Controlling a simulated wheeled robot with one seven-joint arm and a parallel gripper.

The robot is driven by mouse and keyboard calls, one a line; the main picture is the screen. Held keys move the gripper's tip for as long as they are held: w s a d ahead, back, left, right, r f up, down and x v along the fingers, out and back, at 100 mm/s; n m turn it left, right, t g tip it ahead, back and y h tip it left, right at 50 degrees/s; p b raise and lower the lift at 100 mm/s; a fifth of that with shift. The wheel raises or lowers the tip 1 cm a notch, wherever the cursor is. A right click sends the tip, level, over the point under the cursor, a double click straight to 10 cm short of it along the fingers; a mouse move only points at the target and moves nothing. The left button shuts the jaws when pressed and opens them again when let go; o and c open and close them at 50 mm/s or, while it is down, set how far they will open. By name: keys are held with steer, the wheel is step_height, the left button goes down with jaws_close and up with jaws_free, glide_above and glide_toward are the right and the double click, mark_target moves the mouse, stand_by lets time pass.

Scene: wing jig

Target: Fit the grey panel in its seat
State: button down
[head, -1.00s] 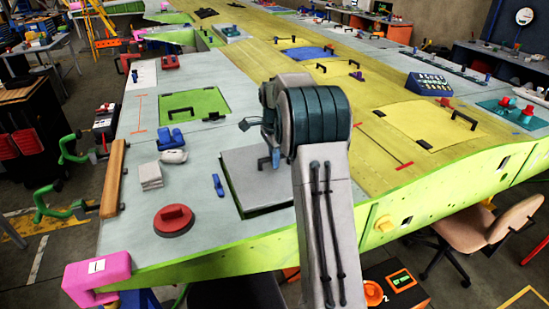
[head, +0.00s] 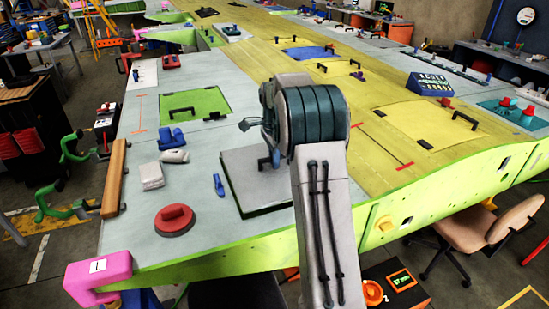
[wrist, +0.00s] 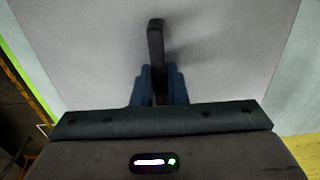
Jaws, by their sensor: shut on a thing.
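The grey panel (head: 244,190) lies roughly flat on the near part of the wing's grey skin, partly hidden behind my arm. A dark band shows along its left and front edges; I cannot tell if this is a gap or the panel's side. In the wrist view the panel (wrist: 230,65) fills most of the picture. Its dark bar handle (wrist: 156,45) stands up in the middle. The blue fingers of my gripper (wrist: 157,88) are shut on this handle from both sides. The seat is not visible under the panel.
A blue clip (head: 218,185), a red round-based piece (head: 175,219) and a white block (head: 151,176) lie to the panel's left. A green panel (head: 195,103) with a handle lies beyond. A pink clamp (head: 98,267) grips the near left corner.

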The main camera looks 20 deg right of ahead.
steer(key=shift+f+b, duration=0.9)
steer(key=shift+f, duration=0.6)
steer(key=c, duration=1.4)
jaws_free()
steer(key=shift+o, duration=0.2)
step_height(320, 180, up, 13)
steer(key=shift+r+b, duration=0.1)
steer(key=shift+b, duration=0.6)
steer(key=shift+r, duration=0.3)
